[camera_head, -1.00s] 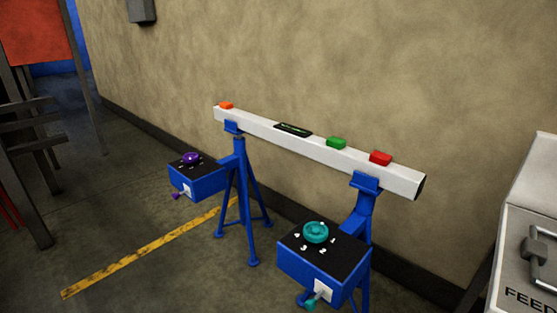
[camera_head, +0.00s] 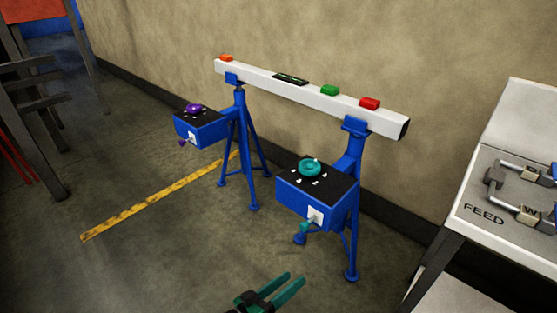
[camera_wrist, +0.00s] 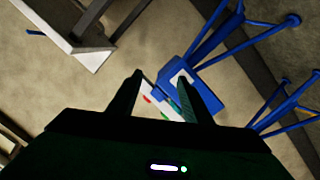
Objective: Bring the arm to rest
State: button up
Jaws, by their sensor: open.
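My gripper (camera_head: 276,290) shows at the bottom middle of the head view, with two teal fingers apart and nothing between them. It is in front of and below the wing jig, apart from it. In the wrist view my gripper (camera_wrist: 162,90) also has its dark fingers spread and empty. Beyond the fingers the wrist view shows a blue box (camera_wrist: 207,92) of the jig and part of the white beam (camera_wrist: 148,98). The rest of my arm is mostly out of the head view.
A white beam (camera_head: 300,93) rests on two blue stands (camera_head: 240,140). A box with a teal knob (camera_head: 310,167) and one with a purple knob (camera_head: 194,108) stand in front. A FEED table (camera_head: 480,225) is at the right. A yellow floor strip (camera_head: 150,202) lies left.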

jog(key=w+d+r+m+g+y, duration=0.2)
jog(key=d+r+g, duration=0.6)
jog(key=d, duration=0.4)
jog(key=w+d+r+m+g+y, duration=0.25)
jog(key=d+r+g, duration=0.35)
jog(key=d+r, duration=0.5)
jog(key=s+d+r+t+y, duration=0.1)
jog(key=s+d+r+y, duration=0.3)
jog(key=s+d, duration=0.3)
jog(key=s+d+r+t+y, duration=0.1)
jog(key=s+d+r+y, duration=0.3)
jog(key=s+d+r, duration=0.3)
jog(key=s+d, duration=0.1)
jog(key=s, duration=0.3)
jog(key=shift+s+t, duration=0.4)
jog(key=shift+y, duration=0.25)
jog(key=shift+w+f, duration=0.3)
jog(key=shift+w, duration=0.35)
